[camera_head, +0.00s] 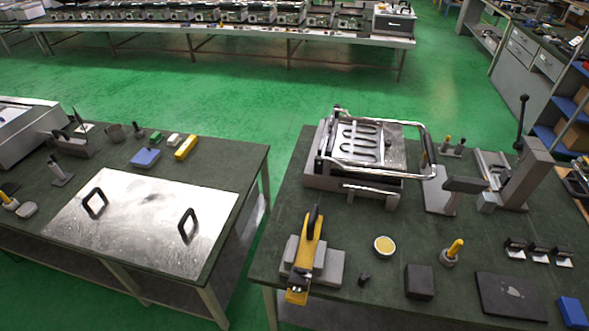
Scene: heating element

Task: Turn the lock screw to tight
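A metal press-like appliance (370,150) with a tubular handle frame and slotted plate stands at the back of the right table. I cannot make out for sure which part is the lock screw. A small dark knob-like piece (364,279) lies near the front of the same table, but I cannot tell what it is. Neither of my grippers shows in the head view.
The right table (330,215) also holds a yellow tool on a grey block (309,250), a yellow-filled round dish (384,246), a black block (419,282) and a lever stand (510,175). The left table bears a metal plate with two handles (140,220). A green-floored gap separates the tables.

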